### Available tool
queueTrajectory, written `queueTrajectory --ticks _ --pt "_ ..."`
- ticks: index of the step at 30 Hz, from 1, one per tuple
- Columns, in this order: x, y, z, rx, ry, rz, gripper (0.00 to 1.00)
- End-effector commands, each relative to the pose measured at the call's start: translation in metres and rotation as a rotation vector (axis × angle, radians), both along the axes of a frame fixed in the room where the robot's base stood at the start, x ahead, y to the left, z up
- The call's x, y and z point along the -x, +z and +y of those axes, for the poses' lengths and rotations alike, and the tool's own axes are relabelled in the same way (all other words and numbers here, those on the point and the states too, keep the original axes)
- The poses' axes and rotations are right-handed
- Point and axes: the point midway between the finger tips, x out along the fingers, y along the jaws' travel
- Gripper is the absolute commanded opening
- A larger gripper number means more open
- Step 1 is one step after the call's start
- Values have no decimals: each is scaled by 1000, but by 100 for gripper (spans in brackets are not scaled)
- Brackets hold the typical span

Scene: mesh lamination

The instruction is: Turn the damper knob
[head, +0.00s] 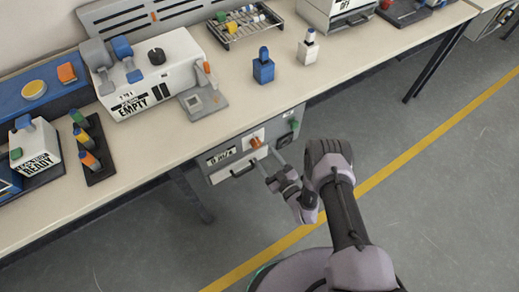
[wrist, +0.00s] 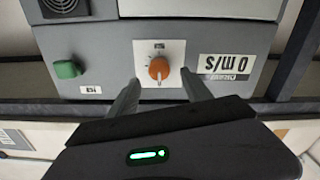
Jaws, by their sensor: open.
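The damper knob is orange and sits on a white plate on the front of a grey cabinet under the bench. In the wrist view the knob (wrist: 159,68) is in the middle, between the two fingertips, with the picture upside down. My gripper (wrist: 160,80) is open, one finger on each side of the knob, and a gap shows on both sides. In the head view the gripper (head: 268,156) reaches the cabinet front at the knob (head: 256,142). Whether the fingertips reach past the knob's face I cannot tell.
A display reading 0 m/s (wrist: 229,66) and a green button (wrist: 67,69) flank the knob on the cabinet front (wrist: 110,55). The bench (head: 330,65) above holds a white laminator marked EMPTY (head: 150,75), bottles and a rack. Open floor lies right of the cabinet.

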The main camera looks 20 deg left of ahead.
Motion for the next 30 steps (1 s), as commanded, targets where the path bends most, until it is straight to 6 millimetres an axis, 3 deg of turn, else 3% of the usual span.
queueTrajectory --ticks 3,7,18,27,30 --pt "-17 -3 21 -1 3 -2 57" --pt "-30 -2 35 0 1 -1 57" --pt "-36 0 41 1 -1 0 57" --pt "-36 0 40 1 -1 0 0" --pt "-36 0 40 0 -1 1 0"
